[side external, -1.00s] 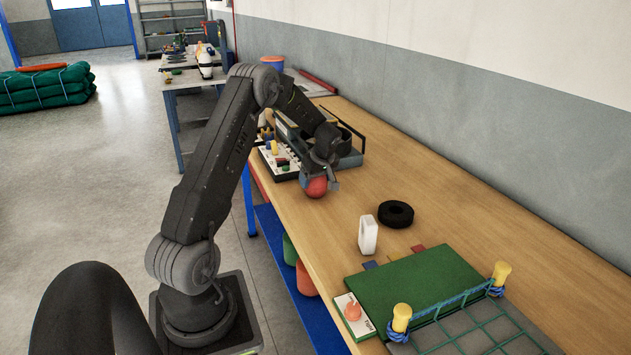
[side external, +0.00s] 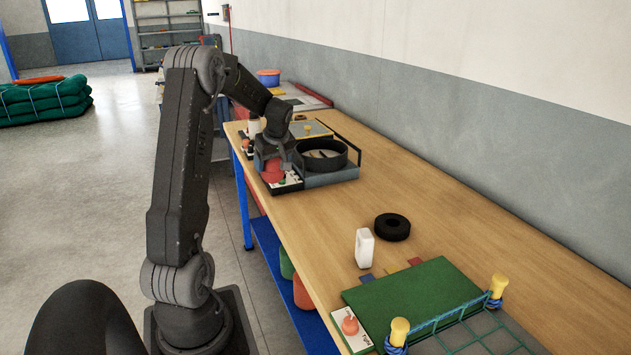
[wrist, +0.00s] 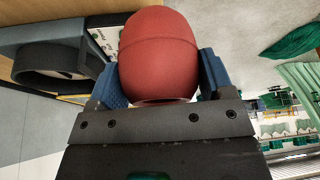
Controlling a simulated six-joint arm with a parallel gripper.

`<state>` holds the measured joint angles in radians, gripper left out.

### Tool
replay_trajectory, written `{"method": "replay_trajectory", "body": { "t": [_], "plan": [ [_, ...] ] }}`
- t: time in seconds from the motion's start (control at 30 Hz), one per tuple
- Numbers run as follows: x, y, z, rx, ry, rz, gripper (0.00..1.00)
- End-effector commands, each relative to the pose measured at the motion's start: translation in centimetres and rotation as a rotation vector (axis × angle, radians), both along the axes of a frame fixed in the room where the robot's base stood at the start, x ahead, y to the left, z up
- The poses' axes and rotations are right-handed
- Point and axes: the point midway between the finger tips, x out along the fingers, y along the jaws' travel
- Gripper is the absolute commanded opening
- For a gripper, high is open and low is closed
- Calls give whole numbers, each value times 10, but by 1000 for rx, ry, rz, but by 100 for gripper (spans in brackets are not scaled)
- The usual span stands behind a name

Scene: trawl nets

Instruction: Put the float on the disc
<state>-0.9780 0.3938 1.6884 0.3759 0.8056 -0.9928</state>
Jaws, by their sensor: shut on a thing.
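The float is a dull red rounded body (wrist: 158,55) with a seam around it. In the wrist view it sits between the two blue fingers of my gripper (wrist: 158,85), which is shut on it. In the side view the float (side external: 272,169) shows small and partly hidden under my gripper (side external: 271,160), over the white board with black edges (side external: 293,184) at the table's far left edge. I cannot tell whether it touches anything below. A black thick ring (side external: 392,227) lies flat in the table's middle; I cannot tell whether it is the disc.
A grey tray (side external: 334,177) with a round black-rimmed container (side external: 322,155) stands right beside my gripper. A green mat (side external: 415,298) and a net on yellow posts (side external: 498,286) are nearer. The wooden table between is clear.

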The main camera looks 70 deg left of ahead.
Motion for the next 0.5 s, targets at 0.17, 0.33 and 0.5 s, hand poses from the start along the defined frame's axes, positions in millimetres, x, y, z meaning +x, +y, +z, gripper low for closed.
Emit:
{"method": "replay_trajectory", "body": {
  "t": [0.17, 0.33, 0.5],
  "plan": [
    [10, -6, 4, -3, 0, -56, 50],
    [62, -37, 11, -13, -1, -291, 50],
    [122, -85, 21, -15, -2, -593, 50]
  ]
}}
